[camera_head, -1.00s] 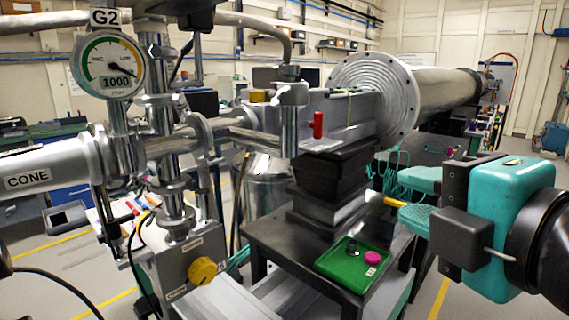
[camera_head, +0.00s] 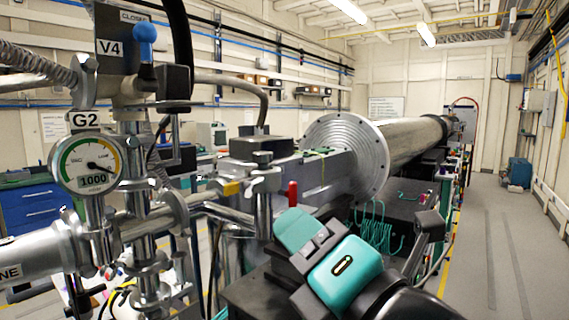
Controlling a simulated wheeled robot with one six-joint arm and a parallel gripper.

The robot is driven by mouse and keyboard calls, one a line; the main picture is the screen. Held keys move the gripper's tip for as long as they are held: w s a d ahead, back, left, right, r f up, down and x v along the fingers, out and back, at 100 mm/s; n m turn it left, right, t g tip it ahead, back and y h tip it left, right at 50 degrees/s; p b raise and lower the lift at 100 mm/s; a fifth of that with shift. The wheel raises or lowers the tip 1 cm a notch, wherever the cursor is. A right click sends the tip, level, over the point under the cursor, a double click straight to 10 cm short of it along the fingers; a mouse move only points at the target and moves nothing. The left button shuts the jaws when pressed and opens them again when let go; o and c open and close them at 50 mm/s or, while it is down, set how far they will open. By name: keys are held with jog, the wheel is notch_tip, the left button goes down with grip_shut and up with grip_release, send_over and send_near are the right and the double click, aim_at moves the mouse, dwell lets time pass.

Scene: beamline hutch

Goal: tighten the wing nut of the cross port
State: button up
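The steel vacuum cross (camera_head: 140,215) stands at the left, under the gauge marked G2 (camera_head: 92,165), which reads 1000. Ring clamps (camera_head: 172,207) join its ports to the neighbouring tubes. A second upright fitting with a clamp (camera_head: 264,182) stands to the right of it. I cannot pick out the wing nut of the cross port for certain. My teal and grey gripper (camera_head: 298,232) is in the lower middle, right of the cross and apart from it, in front of the bench equipment. Its fingertips are seen from behind, so their opening is unclear.
A valve marked V4 with a blue knob (camera_head: 145,38) rises above the cross. A red-capped post (camera_head: 293,194) stands just behind my gripper. A large ribbed flange (camera_head: 345,150) with a long steel tube (camera_head: 410,140) lies beyond. Open floor (camera_head: 500,250) is at the right.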

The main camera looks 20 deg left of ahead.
aim_at(255, 193)
jog(key=p+x, duration=0.5)
jog(key=x, duration=0.3)
jog(key=shift+d+r+p, duration=0.1)
jog(key=shift+r+p, duration=0.05)
jog(key=shift+p, duration=0.2)
jog(key=shift+w+a+p, duration=0.5)
jog(key=shift+w+a, duration=0.05)
jog(key=shift+a, duration=0.1)
grip_shut()
